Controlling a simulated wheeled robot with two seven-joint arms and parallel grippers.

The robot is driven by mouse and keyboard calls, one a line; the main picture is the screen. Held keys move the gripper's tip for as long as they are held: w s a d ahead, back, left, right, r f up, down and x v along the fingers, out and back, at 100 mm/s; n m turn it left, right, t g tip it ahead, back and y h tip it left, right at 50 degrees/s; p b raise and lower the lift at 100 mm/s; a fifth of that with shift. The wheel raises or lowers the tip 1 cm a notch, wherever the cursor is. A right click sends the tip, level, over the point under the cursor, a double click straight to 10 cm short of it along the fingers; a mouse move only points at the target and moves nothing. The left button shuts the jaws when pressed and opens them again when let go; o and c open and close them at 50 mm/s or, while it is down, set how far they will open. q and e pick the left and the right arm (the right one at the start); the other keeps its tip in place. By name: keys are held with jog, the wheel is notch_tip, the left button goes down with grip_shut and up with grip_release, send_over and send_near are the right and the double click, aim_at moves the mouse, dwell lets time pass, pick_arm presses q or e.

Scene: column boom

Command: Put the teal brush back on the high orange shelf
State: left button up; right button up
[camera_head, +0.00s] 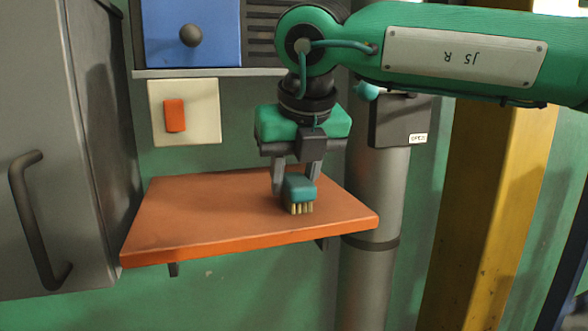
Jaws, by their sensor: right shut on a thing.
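The teal brush (299,188) has a teal block on top and pale yellow bristles pointing down. My right gripper (296,185) comes down from above and is shut on the brush's teal block. The brush is over the right part of the orange shelf (190,222). Its bristles are at or just above the shelf surface; I cannot tell whether they touch. My left gripper is not in view.
A grey cabinet with a dark handle (40,220) stands at the left. A switch plate (185,112) and a blue drawer with a knob (192,35) are above the shelf. A grey pipe (372,205) and a yellow column (490,200) stand at the right.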

jog(key=shift+f, duration=0.15)
jog(key=o, duration=0.9)
jog(key=b+v, duration=0.4)
jog(key=v, duration=0.8)
